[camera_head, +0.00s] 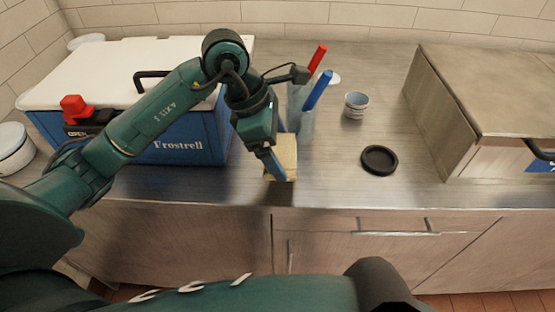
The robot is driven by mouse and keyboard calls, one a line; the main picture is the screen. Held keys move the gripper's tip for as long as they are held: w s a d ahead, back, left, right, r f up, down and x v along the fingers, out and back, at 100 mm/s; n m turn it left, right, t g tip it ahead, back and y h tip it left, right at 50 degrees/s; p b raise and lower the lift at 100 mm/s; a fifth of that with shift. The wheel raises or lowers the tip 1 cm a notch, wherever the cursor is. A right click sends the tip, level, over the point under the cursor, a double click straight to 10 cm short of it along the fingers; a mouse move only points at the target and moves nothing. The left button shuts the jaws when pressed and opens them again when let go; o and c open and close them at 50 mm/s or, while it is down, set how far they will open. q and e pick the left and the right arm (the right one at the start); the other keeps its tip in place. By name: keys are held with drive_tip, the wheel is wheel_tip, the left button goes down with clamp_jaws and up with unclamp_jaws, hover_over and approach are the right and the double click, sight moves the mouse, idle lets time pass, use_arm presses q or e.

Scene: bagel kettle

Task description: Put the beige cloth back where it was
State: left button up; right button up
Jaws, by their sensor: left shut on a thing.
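My left arm comes in from the left and reaches over the steel counter (330,185). My left gripper (276,174) points down at the counter's front part and is shut on the beige cloth (286,152). The cloth is a small pale yellow-beige piece, partly hidden behind the fingers. I cannot tell whether its lower edge touches the counter. My right gripper is not in view.
A blue cooler (190,150) with a white lid (110,68) stands left. Behind the cloth is a clear holder (302,120) with red (318,57) and blue (318,90) handles. A cup (356,105), a black disc (379,160) and a large box (490,90) are right.

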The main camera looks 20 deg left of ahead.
use_arm(q)
wheel_tip(320, 180, down, 4)
drive_tip(key=shift+f, duration=0.2)
drive_tip(key=o, duration=0.4)
drive_tip(key=shift+f, duration=0.2)
drive_tip(key=o, duration=0.3)
drive_tip(key=shift+r, duration=0.1)
